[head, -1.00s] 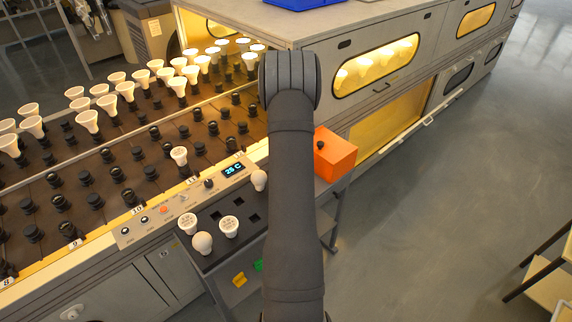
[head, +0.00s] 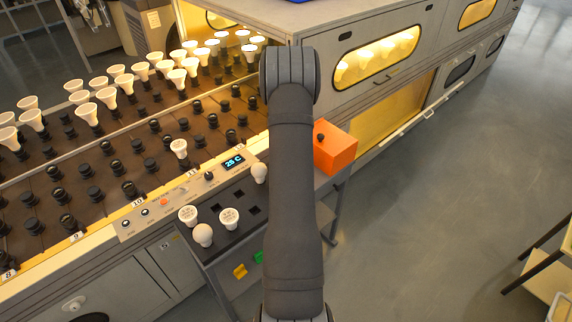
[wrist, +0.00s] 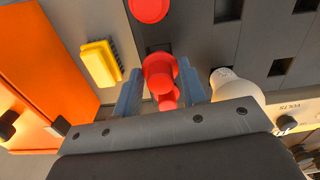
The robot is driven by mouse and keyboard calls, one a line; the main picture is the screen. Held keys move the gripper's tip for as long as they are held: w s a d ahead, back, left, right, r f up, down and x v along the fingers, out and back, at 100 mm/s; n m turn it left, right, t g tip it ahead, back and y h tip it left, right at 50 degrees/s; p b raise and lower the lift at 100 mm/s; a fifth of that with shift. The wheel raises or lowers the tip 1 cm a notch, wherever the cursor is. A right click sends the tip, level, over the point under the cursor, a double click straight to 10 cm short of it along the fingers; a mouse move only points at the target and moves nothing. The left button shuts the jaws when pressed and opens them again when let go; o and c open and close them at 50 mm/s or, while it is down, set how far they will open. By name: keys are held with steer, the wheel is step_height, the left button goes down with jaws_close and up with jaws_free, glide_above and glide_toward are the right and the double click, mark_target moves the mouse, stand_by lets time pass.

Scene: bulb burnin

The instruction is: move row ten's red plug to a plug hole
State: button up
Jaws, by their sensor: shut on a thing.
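A red plug (wrist: 160,72) sits between the blue fingers of my gripper (wrist: 161,88) in the wrist view. My gripper is shut on it, over a dark surface. A dark square hole shows partly behind the plug; I cannot tell whether the plug touches it. Other square plug holes (wrist: 280,67) lie to the right. In the head view, plug holes (head: 255,210) show in the dark tray top (head: 215,204), but my arm hides the gripper and plug. The row ten label (head: 138,201) is on the conveyor's near edge.
A white bulb (wrist: 236,87) stands close right of my gripper. A yellow piece (wrist: 100,63) and another red round piece (wrist: 150,9) lie nearby. An orange box (head: 335,148) is right of my arm. Several bulbs stand on the tray (head: 229,218).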

steer(key=shift+f, duration=1.3)
steer(key=o, duration=1)
step_height(320, 180, up, 17)
steer(key=shift+r, duration=0.2)
step_height(320, 180, down, 18)
steer(key=shift+r, duration=0.55)
